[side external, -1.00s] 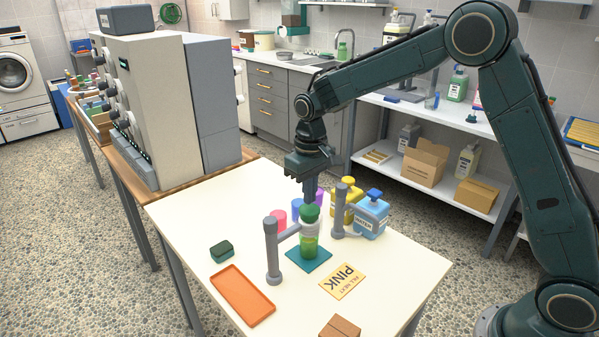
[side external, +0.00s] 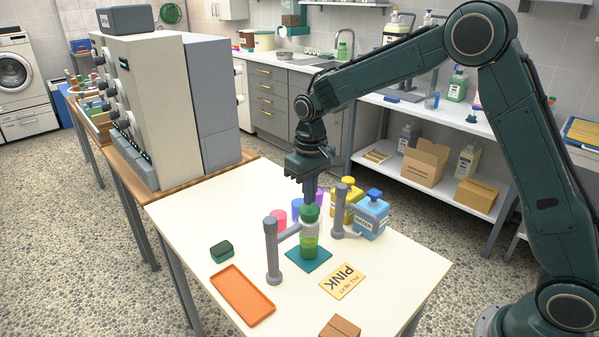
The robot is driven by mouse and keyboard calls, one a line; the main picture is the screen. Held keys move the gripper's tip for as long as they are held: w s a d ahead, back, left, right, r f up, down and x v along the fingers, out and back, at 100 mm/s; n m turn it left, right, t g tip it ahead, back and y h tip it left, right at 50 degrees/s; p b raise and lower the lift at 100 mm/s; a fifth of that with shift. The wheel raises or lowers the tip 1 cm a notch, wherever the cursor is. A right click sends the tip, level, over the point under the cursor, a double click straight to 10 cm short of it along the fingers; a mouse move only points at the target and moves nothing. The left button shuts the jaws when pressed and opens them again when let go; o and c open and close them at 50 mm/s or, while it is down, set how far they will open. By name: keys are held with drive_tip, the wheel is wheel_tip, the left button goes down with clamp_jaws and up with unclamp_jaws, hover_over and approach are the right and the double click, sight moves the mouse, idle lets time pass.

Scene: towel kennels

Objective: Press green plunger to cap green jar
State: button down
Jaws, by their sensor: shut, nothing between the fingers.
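The green jar (side external: 309,246) stands upright on a teal square mat (side external: 296,260) on the white table. It holds green contents in its lower part. A dark green top (side external: 310,213), which looks like the plunger or cap, sits at the jar's upper end. My gripper (side external: 310,203) is shut and points straight down, its fingertips at the top of this green piece. I cannot tell whether they press on it or only touch it. A grey post-and-arm stand (side external: 272,250) reaches to the jar from the left, and a second grey post (side external: 340,208) stands at its right.
Yellow (side external: 346,205) and blue (side external: 371,216) pump bottles stand behind right. Pink (side external: 279,219) and purple cylinders are behind the jar.

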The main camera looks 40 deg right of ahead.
drive_tip(key=shift+f, duration=1.4)
drive_tip(key=shift+r, duration=1.45)
drive_tip(key=shift+r, duration=0.15)
drive_tip(key=shift+r, duration=2.85)
